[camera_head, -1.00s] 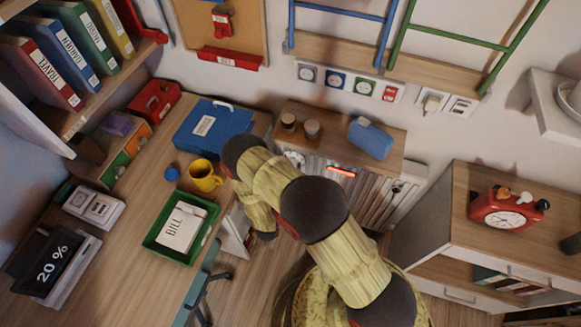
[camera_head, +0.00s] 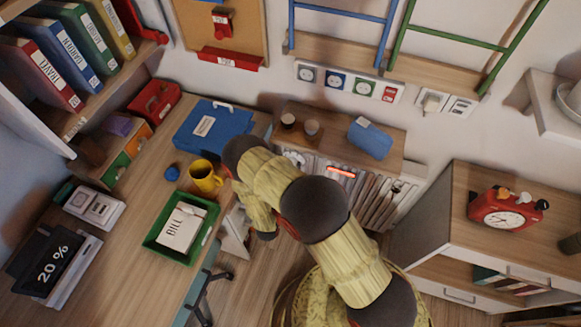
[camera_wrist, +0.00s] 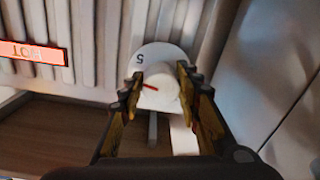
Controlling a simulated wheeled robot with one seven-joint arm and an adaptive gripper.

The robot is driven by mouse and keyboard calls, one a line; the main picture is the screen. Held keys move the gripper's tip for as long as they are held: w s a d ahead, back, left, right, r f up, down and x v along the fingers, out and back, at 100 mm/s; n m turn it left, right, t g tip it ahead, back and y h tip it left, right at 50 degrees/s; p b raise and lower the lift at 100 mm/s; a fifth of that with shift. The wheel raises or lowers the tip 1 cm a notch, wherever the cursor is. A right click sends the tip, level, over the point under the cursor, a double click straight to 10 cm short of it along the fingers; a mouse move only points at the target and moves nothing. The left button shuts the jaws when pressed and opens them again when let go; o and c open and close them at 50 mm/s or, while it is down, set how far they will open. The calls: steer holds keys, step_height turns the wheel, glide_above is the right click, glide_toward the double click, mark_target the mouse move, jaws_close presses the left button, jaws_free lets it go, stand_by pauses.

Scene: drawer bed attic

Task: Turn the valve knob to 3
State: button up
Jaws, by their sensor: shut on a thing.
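In the wrist view, the white valve knob (camera_wrist: 162,94) stands at the end of the radiator (camera_wrist: 110,30), with a pale dial (camera_wrist: 165,55) behind it. A red pointer line on the knob points left in this view. The digit 5 shows on the dial, above and left of the pointer; the other digits are hidden or unreadable. My gripper (camera_wrist: 160,82) is shut on the knob, one finger on each side. In the head view, my arm covers the gripper.
An orange-red label (camera_head: 340,171) sits on the radiator front, below a wooden shelf (camera_head: 340,122) with cups and a blue box. The desk (camera_head: 120,235) stands left of my arm, with a green tray (camera_head: 152,240) and yellow mug (camera_head: 204,178). A cabinet (camera_head: 440,215) stands right.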

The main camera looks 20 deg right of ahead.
steer(key=n, duration=0.4)
steer(key=shift+n, duration=0.3)
steer(key=n, duration=0.3)
steer(key=shift+n+p, duration=0.3)
steer(key=shift+p, duration=0.05)
steer(key=n, duration=0.3)
steer(key=shift+r+g, duration=0.1)
steer(key=shift+g, duration=0.2)
steer(key=shift+n, duration=2)
steer(key=shift+p, duration=0.3)
steer(key=o, duration=1.2)
steer(key=shift+c, duration=0.2)
steer(key=v, duration=1.2)
